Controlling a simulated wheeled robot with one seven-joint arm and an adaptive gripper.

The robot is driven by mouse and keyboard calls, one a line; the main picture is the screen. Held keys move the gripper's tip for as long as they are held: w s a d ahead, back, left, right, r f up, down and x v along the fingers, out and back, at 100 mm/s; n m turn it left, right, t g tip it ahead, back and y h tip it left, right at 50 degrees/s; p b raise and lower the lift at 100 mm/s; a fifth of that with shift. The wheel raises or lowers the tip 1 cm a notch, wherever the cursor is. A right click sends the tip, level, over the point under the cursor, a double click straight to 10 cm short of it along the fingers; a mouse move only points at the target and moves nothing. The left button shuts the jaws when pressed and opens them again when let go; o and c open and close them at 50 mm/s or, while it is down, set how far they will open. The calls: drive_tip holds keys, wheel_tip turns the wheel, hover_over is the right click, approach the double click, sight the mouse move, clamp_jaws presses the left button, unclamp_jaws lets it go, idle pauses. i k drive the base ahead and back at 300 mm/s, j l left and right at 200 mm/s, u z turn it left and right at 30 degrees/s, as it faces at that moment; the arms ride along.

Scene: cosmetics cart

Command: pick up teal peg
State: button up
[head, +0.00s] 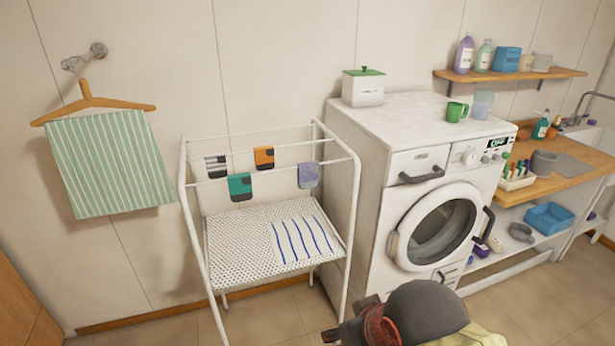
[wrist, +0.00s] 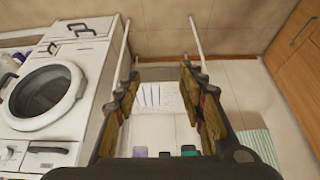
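The teal peg (head: 239,186) looks like a small teal block with a dark lower part. It hangs on the front rail of a white drying rack (head: 188,222) in the head view. My gripper (wrist: 160,78) shows in the wrist view with its two fingers wide apart and nothing between them. Small coloured shapes show at the lower edge there, partly hidden by the gripper body, too small to name surely.
An orange peg (head: 264,158), a striped one (head: 215,166) and a purple one (head: 308,175) hang nearby. A striped towel (head: 108,165) hangs at left. A washing machine (head: 365,150) stands right of the rack. The floor before the rack is clear.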

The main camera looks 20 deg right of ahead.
sight(520, 164)
drive_tip(key=z, duration=1.85)
drive_tip(key=u, duration=1.6)
drive_tip(key=z, duration=1.6)
drive_tip(key=i+l, duration=0.2)
drive_tip(key=i, duration=0.3)
drive_tip(key=i+l, duration=0.15)
drive_tip(key=i, duration=0.4)
